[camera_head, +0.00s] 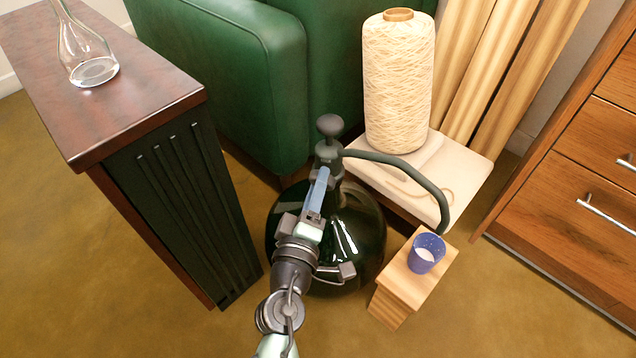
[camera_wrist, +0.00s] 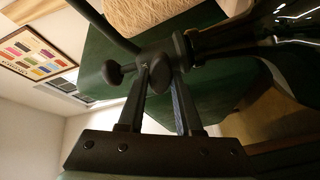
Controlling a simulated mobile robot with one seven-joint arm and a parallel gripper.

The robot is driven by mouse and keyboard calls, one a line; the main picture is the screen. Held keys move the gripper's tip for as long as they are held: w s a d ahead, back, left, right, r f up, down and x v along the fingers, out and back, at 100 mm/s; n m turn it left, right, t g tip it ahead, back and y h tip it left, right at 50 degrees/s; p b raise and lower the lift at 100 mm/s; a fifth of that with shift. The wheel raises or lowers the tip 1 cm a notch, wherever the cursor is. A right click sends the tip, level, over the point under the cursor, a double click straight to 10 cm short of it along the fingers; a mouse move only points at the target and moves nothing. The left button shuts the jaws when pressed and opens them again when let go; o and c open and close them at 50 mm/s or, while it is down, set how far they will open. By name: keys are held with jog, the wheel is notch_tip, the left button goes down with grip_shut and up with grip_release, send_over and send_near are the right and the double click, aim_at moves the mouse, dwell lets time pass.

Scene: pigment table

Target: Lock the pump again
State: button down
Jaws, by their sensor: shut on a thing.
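The pump is a dark green, bulbous glass vessel (camera_head: 345,235) on the floor with a dark pump head. Its round knob (camera_head: 330,125) stands up above the collar on a short stem. A curved dark spout (camera_head: 410,170) runs right and down toward a blue cup (camera_head: 426,252). My gripper (camera_head: 325,168) reaches the pump's neck from the front, just below the knob. Any lock mark is too small to see.
The cup stands on a small wooden step (camera_head: 400,290). Behind are a large thread spool (camera_head: 398,80) on a pale stool (camera_head: 475,175) and a green armchair (camera_head: 230,60). A dark cabinet (camera_head: 130,110) with a glass flask (camera_head: 85,45) is left; wooden drawers (camera_head: 570,215) are right.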

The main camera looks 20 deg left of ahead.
jog(key=shift+f+n, duration=0.15)
jog(key=shift+n, duration=2.05)
jog(key=c, duration=0.6)
grip_release()
jog(key=shift+s+d+b, duration=0.25)
jog(key=shift+s+d, duration=0.1)
jog(key=shift+s, duration=1.8)
jog(key=shift+s+d+b, duration=0.25)
jog(key=shift+s+d, duration=0.15)
jog(key=shift+s, duration=1.7)
jog(key=shift+s+d+b, duration=0.25)
jog(key=shift+s+d, duration=0.1)
jog(key=shift+s, duration=1.8)
